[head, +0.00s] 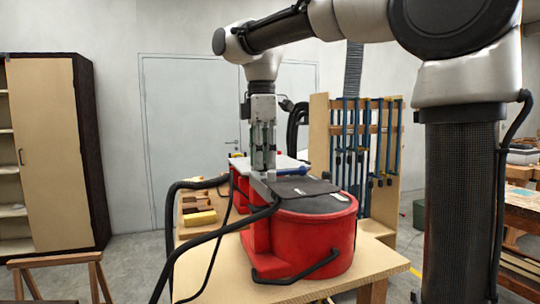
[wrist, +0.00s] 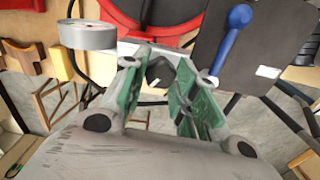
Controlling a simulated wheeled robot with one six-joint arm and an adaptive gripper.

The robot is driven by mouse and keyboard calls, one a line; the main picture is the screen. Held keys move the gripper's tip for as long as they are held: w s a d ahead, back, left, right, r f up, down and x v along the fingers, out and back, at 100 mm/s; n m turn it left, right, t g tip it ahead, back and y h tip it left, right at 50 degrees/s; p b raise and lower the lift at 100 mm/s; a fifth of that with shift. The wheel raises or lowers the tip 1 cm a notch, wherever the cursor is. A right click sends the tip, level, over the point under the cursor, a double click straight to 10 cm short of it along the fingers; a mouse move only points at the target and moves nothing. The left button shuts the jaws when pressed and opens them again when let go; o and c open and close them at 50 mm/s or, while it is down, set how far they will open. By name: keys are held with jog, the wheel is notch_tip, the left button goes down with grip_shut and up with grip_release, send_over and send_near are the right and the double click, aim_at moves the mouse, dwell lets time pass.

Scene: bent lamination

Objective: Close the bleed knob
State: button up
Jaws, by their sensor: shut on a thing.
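A round grey gauge-like part (wrist: 88,36) stands just left of the fingers. A blue-handled lever (wrist: 232,42) lies to the right. The red vessel's rim (wrist: 118,18) shows at the top.
The vessel stands on a wooden bench (head: 385,262). Black hoses (head: 215,235) loop along its left side. Wooden blocks (head: 198,215) lie behind on the left. A rack of blue clamps (head: 368,135) stands behind on the right, and a cabinet (head: 50,150) at far left.

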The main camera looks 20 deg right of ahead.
jog(key=m, duration=1.1)
jog(key=shift+w, duration=0.1)
jog(key=m, duration=0.3)
jog(key=shift+d+m, duration=0.1)
jog(key=shift+m, duration=0.2)
jog(key=m, duration=0.3)
jog(key=shift+r+m, duration=0.1)
jog(key=shift+m, duration=0.2)
jog(key=m, duration=0.3)
jog(key=shift+m, duration=0.4)
jog(key=m, duration=0.4)
jog(key=shift+d, duration=0.1)
jog(key=shift+m, duration=1.7)
jog(key=o, duration=1)
